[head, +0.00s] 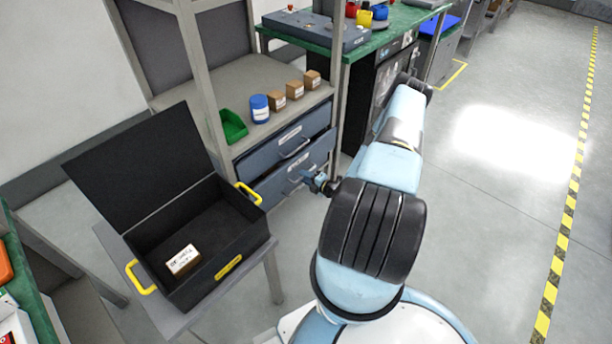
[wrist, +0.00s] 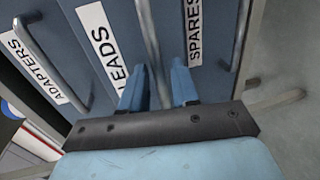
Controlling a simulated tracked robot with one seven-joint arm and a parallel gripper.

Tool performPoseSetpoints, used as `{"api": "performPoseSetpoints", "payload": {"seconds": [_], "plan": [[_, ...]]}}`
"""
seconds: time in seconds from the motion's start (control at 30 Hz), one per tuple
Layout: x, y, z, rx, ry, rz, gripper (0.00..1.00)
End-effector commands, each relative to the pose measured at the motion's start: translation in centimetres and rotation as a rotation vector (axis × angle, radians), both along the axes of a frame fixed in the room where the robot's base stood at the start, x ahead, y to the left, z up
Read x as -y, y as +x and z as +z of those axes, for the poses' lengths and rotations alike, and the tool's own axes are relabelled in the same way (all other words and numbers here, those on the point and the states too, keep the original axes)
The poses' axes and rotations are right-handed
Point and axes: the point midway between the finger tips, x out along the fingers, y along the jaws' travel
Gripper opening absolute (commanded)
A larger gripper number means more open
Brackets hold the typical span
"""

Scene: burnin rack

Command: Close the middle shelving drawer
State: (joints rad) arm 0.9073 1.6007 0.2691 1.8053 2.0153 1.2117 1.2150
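The shelving unit has grey-blue drawers with bar handles and white labels. In the wrist view the middle drawer (wrist: 108,22) is labelled LEADS, between the ADAPTERS drawer (wrist: 35,62) and the SPARES drawer (wrist: 215,40). My gripper (wrist: 157,84) is open, its two blue fingers spread near the middle drawer's front. The drawer's vertical-looking handle (wrist: 150,45) runs between the fingers, with room on both sides. In the head view my gripper (head: 318,183) is at the drawer fronts, below the upper drawer (head: 275,150). How far the middle drawer stands out is hard to tell.
An open black case (head: 210,225) with yellow handles stands on a small table left of the drawers, a labelled box (head: 183,261) inside. A green bin (head: 233,127), a blue jar (head: 260,108) and small cartons sit on the shelf above. Clear floor lies to the right.

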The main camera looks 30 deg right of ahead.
Motion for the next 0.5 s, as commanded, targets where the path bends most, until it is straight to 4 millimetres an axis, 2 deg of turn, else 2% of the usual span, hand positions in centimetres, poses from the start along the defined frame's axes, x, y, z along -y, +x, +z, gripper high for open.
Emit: {"api": "performPoseSetpoints", "payload": {"seconds": [0.2,0.5], "plan": [[-0.5,1.5,-0.3,0.001,0.0,0.0,0.3],[-0.6,1.7,-0.3,0.0,0.0,0.0,0.3]]}}
